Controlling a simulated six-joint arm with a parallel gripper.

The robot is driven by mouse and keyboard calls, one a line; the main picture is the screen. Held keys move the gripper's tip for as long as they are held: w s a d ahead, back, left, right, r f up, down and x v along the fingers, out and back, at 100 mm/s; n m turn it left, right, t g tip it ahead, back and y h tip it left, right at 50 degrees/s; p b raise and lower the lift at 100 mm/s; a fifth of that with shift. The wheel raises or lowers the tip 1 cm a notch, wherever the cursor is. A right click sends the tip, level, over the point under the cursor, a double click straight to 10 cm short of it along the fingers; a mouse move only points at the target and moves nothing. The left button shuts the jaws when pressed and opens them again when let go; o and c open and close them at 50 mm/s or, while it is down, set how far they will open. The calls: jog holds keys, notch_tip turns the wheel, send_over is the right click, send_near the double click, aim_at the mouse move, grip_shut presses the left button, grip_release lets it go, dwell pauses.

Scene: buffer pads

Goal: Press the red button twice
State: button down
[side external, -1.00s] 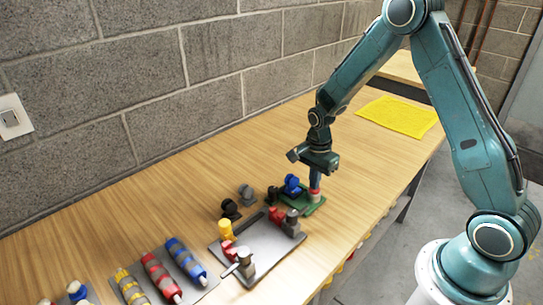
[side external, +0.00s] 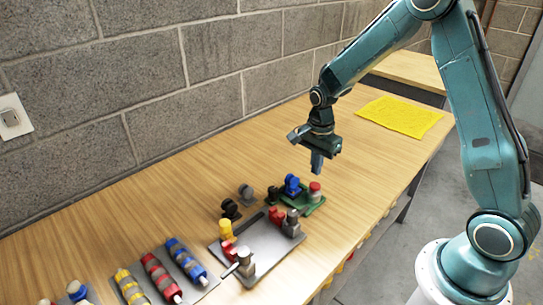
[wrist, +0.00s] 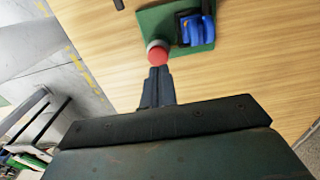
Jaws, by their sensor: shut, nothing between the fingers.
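The red button (side external: 315,187) sits on a light base at the right end of a small green plate (side external: 309,205) on the wooden bench. A blue part (side external: 291,184) stands on the same plate, to the left of the button. My gripper (side external: 317,171) is shut and empty, pointing down above the button with a gap between them. In the wrist view, the fingertips (wrist: 159,70) appear just below the red button (wrist: 158,55), and the button's top is in plain sight.
A grey plate (side external: 262,250) with red, yellow and grey parts lies in front of the green plate. Dark knobs (side external: 230,209) stand to the left. Yellow, red and blue cylinders (side external: 162,277) lie at front left. A yellow cloth (side external: 399,117) lies on clear bench behind.

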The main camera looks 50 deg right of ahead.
aim_at(315, 185)
notch_tip(315, 185, up, 9)
jog(key=shift+f, duration=0.2)
dwell(1.0)
jog(key=shift+r, duration=0.8)
notch_tip(315, 185, down, 14)
jog(key=shift+f, duration=0.1)
dwell(0.5)
jog(key=shift+s, duration=0.1)
